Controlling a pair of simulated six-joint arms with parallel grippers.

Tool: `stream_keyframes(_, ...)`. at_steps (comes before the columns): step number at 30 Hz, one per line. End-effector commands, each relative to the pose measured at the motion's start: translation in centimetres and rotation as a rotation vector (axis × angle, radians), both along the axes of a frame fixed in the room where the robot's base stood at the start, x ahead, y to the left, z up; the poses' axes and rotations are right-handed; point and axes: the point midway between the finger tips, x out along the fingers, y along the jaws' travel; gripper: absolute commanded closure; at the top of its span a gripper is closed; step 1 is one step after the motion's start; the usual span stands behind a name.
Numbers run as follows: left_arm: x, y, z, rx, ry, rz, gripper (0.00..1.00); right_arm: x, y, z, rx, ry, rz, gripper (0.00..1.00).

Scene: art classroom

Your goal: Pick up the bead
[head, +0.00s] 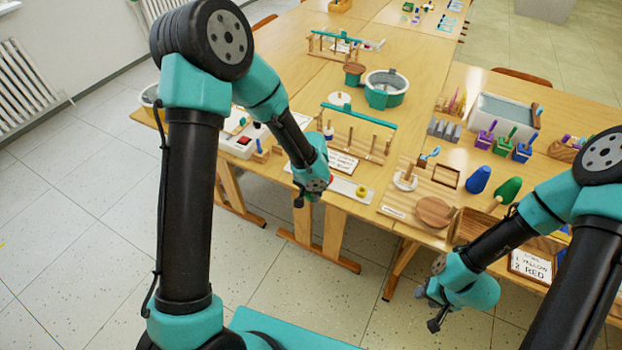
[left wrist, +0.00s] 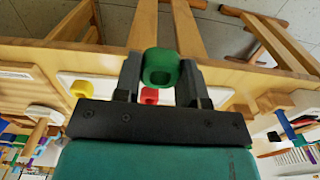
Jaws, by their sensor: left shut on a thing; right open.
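A green bead (left wrist: 160,67) with a hole is held between the fingertips of my left gripper (left wrist: 159,75) in the left wrist view. In the head view my left gripper (head: 300,198) is at the front edge of the table, and I cannot make out the green bead there. A yellow bead (head: 361,191) lies on a white strip (head: 343,187) at the table edge; it also shows in the left wrist view (left wrist: 81,89). A red bead (left wrist: 149,95) is partly hidden behind my left gripper. My right gripper (head: 429,307) is open and empty, away from the beads, in front of the table.
A wooden rack with upright pegs (head: 365,141) and a teal bar stands behind the strip. A teal-ringed bowl (head: 386,90) stands further back. The floor before the table is clear.

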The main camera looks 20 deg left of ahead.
Motion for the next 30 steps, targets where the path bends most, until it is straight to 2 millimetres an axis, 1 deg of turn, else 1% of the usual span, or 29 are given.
stream_keyframes(1,-0.7,-0.2,0.1,0.001,0.001,-0.002,0.84,0.0,0.0,0.0,0.0,0.0,0.0,0.57)
stream_keyframes(3,-1.4,-0.4,0.2,0.001,0.0,-0.002,0.84,0.0,0.0,0.0,0.0,0.0,0.0,0.57)
stream_keyframes(9,-2.3,-0.8,0.2,0.0,0.0,-0.001,0.84,0.0,0.0,0.0,0.0,0.0,0.0,0.57)
stream_keyframes(30,-2.2,-0.8,0.2,0.001,-0.001,0.002,0.84,0.0,0.0,0.0,0.0,0.0,0.0,0.57)
